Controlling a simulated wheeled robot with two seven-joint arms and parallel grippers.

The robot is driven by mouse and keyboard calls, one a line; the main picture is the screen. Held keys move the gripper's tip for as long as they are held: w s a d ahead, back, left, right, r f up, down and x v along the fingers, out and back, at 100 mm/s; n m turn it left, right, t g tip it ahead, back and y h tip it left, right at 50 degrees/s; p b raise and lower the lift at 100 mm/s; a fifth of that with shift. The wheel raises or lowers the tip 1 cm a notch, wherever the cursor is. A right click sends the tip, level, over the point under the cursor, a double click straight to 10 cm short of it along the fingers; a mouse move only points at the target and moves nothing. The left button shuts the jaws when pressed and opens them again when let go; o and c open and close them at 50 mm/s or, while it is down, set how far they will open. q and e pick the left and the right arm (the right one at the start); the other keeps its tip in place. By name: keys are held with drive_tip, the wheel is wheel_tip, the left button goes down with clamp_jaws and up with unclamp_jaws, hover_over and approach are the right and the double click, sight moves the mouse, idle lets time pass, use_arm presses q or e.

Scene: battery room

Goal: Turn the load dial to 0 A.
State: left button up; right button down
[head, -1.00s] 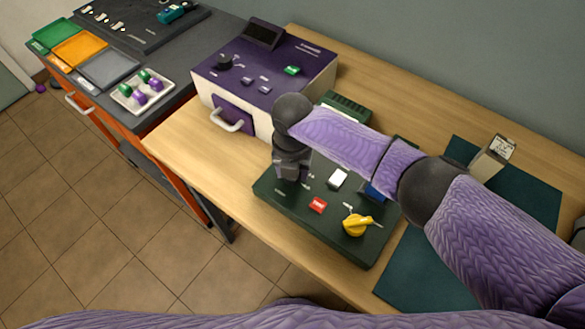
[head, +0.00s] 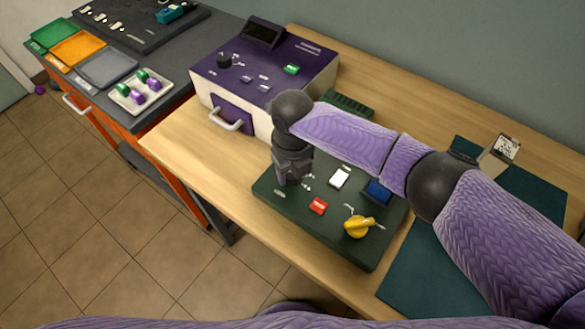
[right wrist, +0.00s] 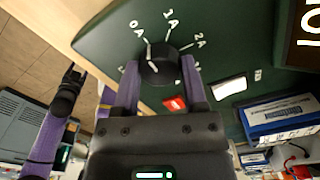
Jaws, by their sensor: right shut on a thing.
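The load dial is a round black knob (right wrist: 160,70) on a dark green panel (right wrist: 105,40), seen in the right wrist view. White labels 0 A, 1 A and 2 A fan around it. A white line at its upper left points towards 0 A; I cannot tell whether it is the knob's pointer or a printed tick. My right gripper (right wrist: 158,82) is shut on the knob, one finger on each side. In the head view my right gripper (head: 292,178) hides the dial from above. My left gripper (right wrist: 72,78) shows at the left of the wrist view, away from the panel.
The green panel also carries a yellow rotary handle (head: 358,227), a red switch (head: 318,206), a white switch (head: 340,177) and a blue display (head: 377,193). A purple-topped box (head: 262,72) stands behind it. A teal mat (head: 425,275) lies to the right.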

idle(0.3)
drive_tip(key=shift+c, duration=1.9)
unclamp_jaws()
drive_tip(key=shift+o, duration=1.2)
wheel_tip(320, 180, up, 10)
drive_tip(key=p, duration=0.2)
